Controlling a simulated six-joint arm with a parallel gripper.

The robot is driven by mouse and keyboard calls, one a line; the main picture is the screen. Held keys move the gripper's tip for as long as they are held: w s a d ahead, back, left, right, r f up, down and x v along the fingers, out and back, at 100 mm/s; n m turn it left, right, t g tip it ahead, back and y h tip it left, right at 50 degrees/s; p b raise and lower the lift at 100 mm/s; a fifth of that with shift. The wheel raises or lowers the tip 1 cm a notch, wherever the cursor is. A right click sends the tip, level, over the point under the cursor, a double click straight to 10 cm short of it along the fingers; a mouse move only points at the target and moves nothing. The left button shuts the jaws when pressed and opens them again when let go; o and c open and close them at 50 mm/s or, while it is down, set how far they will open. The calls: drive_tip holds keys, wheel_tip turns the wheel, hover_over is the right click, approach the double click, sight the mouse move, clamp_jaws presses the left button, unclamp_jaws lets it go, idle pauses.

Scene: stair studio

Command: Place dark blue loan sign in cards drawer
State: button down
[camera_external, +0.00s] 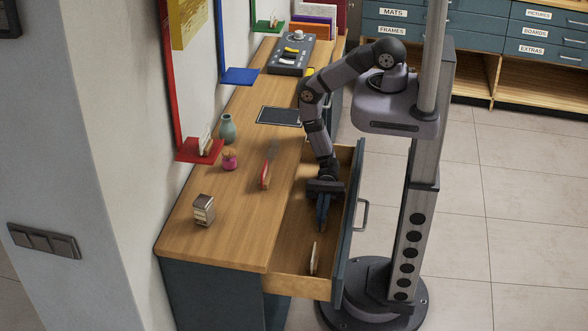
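My gripper (323,214) points down into an open wooden drawer (287,284) at the right side of the counter. A narrow dark blue shape hangs below the gripper's wide body. At this size I cannot tell whether it is the dark blue loan sign or only the fingers. No other dark blue sign stands out in view. A small pale upright sign with a brownish edge (313,259) stands in the near part of the drawer, apart from the gripper. The drawer's label is not visible.
A dark panel (279,115) and a grey device (291,55) lie further back. The drawer's middle floor is bare.

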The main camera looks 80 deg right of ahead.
drive_tip(key=shift+f, duration=0.25)
drive_tip(key=c, duration=2)
unclamp_jaws()
drive_tip(key=shift+r, duration=0.1)
drive_tip(key=shift+r, duration=0.2)
drive_tip(key=shift+w+d+f+b, duration=0.1)
drive_tip(key=shift+d+f+b, duration=0.1)
drive_tip(key=shift+d+b, duration=0.4)
drive_tip(key=shift+w+d+b, duration=0.1)
drive_tip(key=shift+d+b, duration=0.5)
drive_tip(key=shift+d, duration=0.35)
wheel_tip(320, 180, up, 6)
drive_tip(key=shift+f, duration=0.2)
drive_tip(key=shift+r, duration=0.9)
